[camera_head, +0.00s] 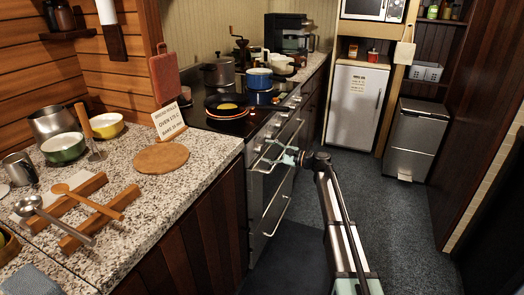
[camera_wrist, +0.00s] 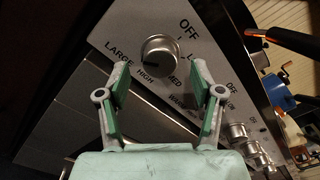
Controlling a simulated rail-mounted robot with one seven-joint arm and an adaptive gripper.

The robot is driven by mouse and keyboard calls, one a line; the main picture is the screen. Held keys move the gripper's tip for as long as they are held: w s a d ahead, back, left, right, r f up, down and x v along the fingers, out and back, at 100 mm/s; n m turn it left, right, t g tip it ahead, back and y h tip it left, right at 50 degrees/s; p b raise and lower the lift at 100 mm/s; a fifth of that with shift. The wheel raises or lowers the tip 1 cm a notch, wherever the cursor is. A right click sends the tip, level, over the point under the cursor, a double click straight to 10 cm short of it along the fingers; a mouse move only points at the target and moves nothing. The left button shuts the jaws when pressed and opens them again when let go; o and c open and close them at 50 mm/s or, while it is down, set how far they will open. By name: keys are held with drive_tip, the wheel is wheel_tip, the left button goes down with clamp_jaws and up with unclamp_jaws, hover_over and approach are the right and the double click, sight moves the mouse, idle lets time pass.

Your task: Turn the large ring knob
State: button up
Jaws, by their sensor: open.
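The large ring knob (camera_wrist: 160,56) is a round silver knob on the stove's front panel. The panel around it reads OFF, LARGE, HIGH and MED. In the wrist view my gripper (camera_wrist: 161,72) is open, with one grey and green finger to each side of the knob. The fingers look apart from the knob, and I cannot tell how deep they reach. In the head view my gripper (camera_head: 279,152) is at the stove front (camera_head: 262,160), just in front of the panel. The knob is too small to make out there.
More silver knobs (camera_wrist: 238,132) sit along the panel to the right. A frying pan (camera_head: 226,107) and a blue pot (camera_head: 259,79) stand on the cooktop above. The oven handle (camera_head: 274,213) sticks out below. The grey floor (camera_head: 395,225) to the right is clear.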

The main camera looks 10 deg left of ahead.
sight(262, 149)
drive_tip(key=shift+x, duration=1.5)
drive_tip(key=c, duration=1.1)
drive_tip(key=shift+c, duration=0.2)
